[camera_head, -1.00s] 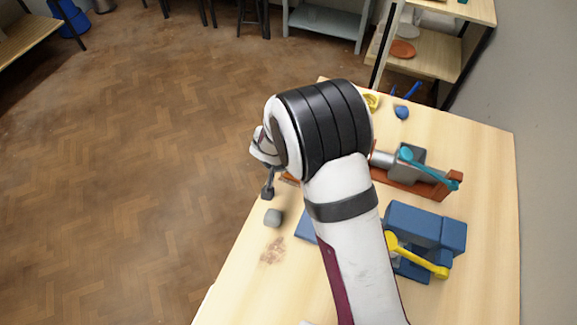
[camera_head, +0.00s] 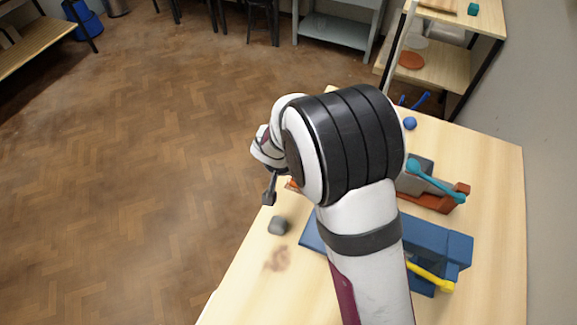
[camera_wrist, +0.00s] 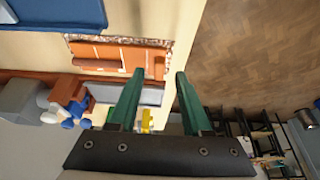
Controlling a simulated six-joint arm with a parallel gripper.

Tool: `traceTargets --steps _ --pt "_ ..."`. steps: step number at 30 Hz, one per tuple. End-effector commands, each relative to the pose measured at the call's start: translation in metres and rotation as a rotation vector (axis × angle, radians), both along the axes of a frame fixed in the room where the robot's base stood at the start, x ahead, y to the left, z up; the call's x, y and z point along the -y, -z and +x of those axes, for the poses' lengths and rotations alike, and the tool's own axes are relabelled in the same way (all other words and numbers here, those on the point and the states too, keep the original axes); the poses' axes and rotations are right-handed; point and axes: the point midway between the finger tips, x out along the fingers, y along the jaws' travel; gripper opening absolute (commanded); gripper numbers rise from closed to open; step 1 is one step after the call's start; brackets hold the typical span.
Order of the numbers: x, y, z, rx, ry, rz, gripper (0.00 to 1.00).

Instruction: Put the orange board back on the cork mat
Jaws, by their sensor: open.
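The orange board (camera_wrist: 112,56) lies near the table's edge in the wrist view, with pale lines across it. A speckled brown strip, which looks like the cork mat (camera_wrist: 120,38), shows along its upper side and right end. I cannot tell how much of the board rests on the mat. My gripper (camera_wrist: 160,77) is open, with green fingers apart and nothing held between them. Its tips appear close to the board's right end; the gap in height is unclear. In the head view my arm hides most of this spot, and only a sliver of orange (camera_head: 292,184) shows.
A blue machine (camera_head: 440,243) with a yellow lever and a grey machine on a red-brown base (camera_head: 430,201) with a teal lever stand on the table. A grey block (camera_head: 278,225) sits near the left edge. A blue ball (camera_head: 410,123) lies farther back.

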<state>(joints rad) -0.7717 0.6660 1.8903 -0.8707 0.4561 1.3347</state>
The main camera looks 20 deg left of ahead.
Motion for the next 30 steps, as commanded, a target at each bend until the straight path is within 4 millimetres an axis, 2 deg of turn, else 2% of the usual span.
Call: traceTargets --steps 3,9,13,25,26,28,29,30 --pt "-0.001 -0.033 -0.012 0.005 0.0 0.005 0.49" --pt "0.0 -0.069 -0.028 0.002 0.0 0.002 0.49" --pt "0.0 -0.075 -0.031 0.001 0.0 0.0 0.49" --pt "0.002 -0.077 -0.031 0.001 0.003 0.001 0.49" --pt "0.005 -0.08 -0.03 0.002 0.008 0.003 0.49" --pt "0.025 -0.098 -0.025 0.004 0.041 0.021 0.49" --pt "0.039 -0.111 -0.023 0.005 0.063 0.034 0.49" --pt "0.064 -0.13 -0.022 0.007 0.098 0.054 0.49"
